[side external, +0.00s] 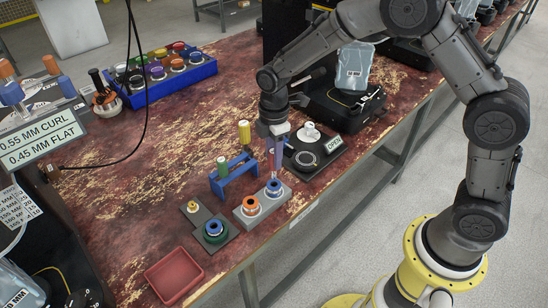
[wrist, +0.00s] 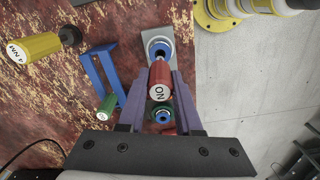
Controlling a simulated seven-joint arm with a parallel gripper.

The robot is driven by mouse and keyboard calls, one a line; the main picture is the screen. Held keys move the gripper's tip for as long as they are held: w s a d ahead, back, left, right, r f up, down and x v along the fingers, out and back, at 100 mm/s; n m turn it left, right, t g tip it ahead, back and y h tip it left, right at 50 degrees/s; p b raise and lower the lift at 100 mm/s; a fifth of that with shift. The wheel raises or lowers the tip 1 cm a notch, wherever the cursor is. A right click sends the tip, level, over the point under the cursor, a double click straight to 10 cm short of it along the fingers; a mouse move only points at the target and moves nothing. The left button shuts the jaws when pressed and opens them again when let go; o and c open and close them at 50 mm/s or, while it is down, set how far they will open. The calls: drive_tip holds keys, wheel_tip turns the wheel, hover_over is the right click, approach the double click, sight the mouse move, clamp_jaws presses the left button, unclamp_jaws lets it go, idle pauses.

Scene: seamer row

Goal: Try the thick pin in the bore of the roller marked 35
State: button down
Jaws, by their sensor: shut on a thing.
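My gripper (side external: 277,155) is shut on a red-handled pin (wrist: 159,80), whose cap reads "NO". The pin points down at the blue roller (side external: 273,187) at the right end of a grey block (side external: 241,217). In the wrist view its metal tip lies over this roller's bore (wrist: 160,48); I cannot tell whether it has entered. An orange-ringed roller (side external: 250,205) sits beside it on the block, hidden behind the pin in the wrist view. A blue stand (side external: 233,178) holds a green-handled pin (side external: 222,166). No mark 35 is readable.
A blue-centred roller with a green ring (side external: 213,229) sits on a dark plate near the empty red tray (side external: 174,276). A yellow-handled tool (side external: 244,133) stands behind the stand. A black fixture (side external: 318,150) with an OPEN sign (side external: 334,143) is close right of my gripper.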

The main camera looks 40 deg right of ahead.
drive_tip(key=shift+r, duration=1.1)
